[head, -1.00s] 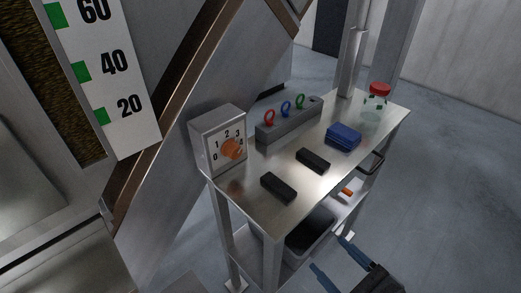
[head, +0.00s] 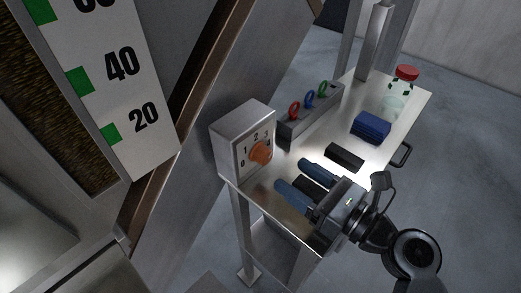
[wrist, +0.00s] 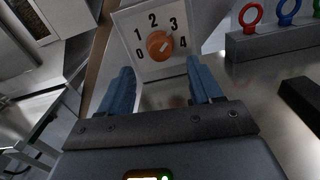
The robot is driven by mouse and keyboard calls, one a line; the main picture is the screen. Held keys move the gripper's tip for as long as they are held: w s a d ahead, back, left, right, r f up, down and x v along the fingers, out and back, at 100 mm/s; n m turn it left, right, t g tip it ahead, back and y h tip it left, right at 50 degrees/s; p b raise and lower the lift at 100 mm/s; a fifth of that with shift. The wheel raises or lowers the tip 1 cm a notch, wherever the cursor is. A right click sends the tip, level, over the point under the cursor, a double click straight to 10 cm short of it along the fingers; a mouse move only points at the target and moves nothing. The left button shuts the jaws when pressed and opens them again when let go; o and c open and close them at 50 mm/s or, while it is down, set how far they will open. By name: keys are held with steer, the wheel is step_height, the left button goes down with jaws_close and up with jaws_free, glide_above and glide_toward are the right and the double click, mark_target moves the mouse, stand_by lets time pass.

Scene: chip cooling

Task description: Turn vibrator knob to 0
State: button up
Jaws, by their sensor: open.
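The orange vibrator knob (head: 261,153) sits on the white dial plate of a grey metal box (head: 231,138) at the left end of the table. In the wrist view the knob (wrist: 160,45) shows a pale pointer line tilted to the upper right, towards the 3 to 4 side of the 0 to 4 scale (wrist: 146,21). My gripper (head: 291,175) is over the table in front of the box, its two blue fingers apart and pointing at the knob. In the wrist view the knob lies beyond and between the fingertips, untouched.
A grey rack (head: 311,115) with red, blue and green rings stands right of the box. A black block (head: 344,157), a blue cloth stack (head: 371,127) and a red-capped jar (head: 402,90) lie farther right. Another black block is partly hidden beneath my gripper.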

mark_target(268, 158)
steer(key=shift+x, duration=3.6)
steer(key=shift+c, duration=0.4)
steer(key=c, duration=1)
steer(key=shift+o, duration=0.2)
